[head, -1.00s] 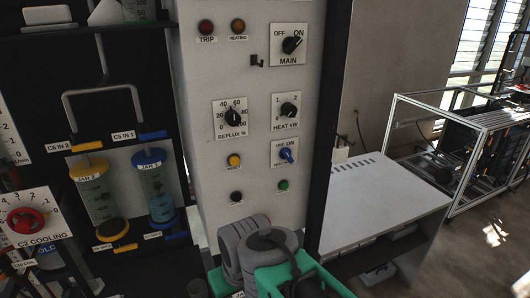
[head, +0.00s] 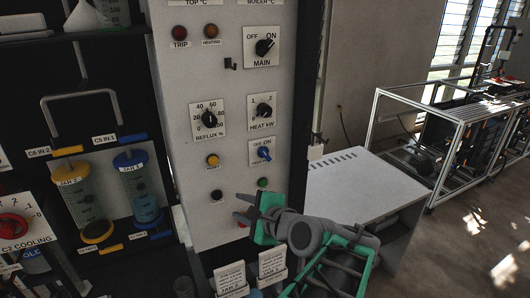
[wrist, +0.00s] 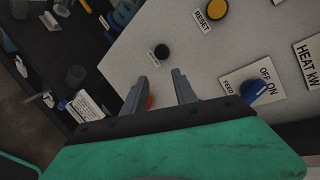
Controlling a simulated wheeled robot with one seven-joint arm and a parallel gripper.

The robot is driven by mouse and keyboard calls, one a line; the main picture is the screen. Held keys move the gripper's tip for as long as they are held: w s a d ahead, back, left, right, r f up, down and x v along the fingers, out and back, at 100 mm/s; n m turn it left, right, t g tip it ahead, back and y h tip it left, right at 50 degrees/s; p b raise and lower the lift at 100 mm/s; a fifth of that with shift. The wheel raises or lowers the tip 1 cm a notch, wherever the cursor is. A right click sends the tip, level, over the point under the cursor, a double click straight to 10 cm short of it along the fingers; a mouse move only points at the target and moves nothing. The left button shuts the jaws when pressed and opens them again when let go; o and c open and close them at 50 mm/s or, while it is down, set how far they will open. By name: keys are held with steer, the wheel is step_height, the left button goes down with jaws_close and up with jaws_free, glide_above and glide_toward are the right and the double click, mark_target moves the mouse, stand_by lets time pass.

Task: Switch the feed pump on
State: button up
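The feed switch is a blue rotary knob (head: 264,153) on a white OFF/ON plate, low on the pale control panel (head: 180,120). In the wrist view the blue knob (wrist: 257,95) is at the right, beside a label reading FEED. I cannot tell clearly which way it points. My gripper (head: 240,207) is in front of the panel's lower part, below and left of the knob. Its two grey fingers (wrist: 160,84) are apart with nothing held. A red button (wrist: 149,102) shows behind them, partly hidden. The knob is outside the fingers.
Near the knob are a yellow RESET button (head: 213,160), a black button (head: 216,194), a green button (head: 263,183) and the HEAT kW dial (head: 263,111). Glass jars (head: 137,187) stand at the left. A white-topped cabinet (head: 350,190) stands to the right of the panel.

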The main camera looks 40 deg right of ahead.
mark_target(267, 156)
steer(key=s+d+r+m+t+h, duration=0.4)
steer(key=s+d+r+m+h, duration=0.15)
steer(key=d+r+m, duration=0.35)
steer(key=shift+y, duration=0.45)
steer(key=x, duration=0.7)
steer(key=shift+w+f, duration=0.3)
steer(key=shift+w, duration=0.1)
steer(key=shift+w+d, duration=0.1)
steer(key=shift+w, duration=0.2)
steer(key=shift+w+r, duration=0.15)
steer(key=shift+w+d, duration=0.15)
steer(key=shift+w, duration=0.1)
jaws_close()
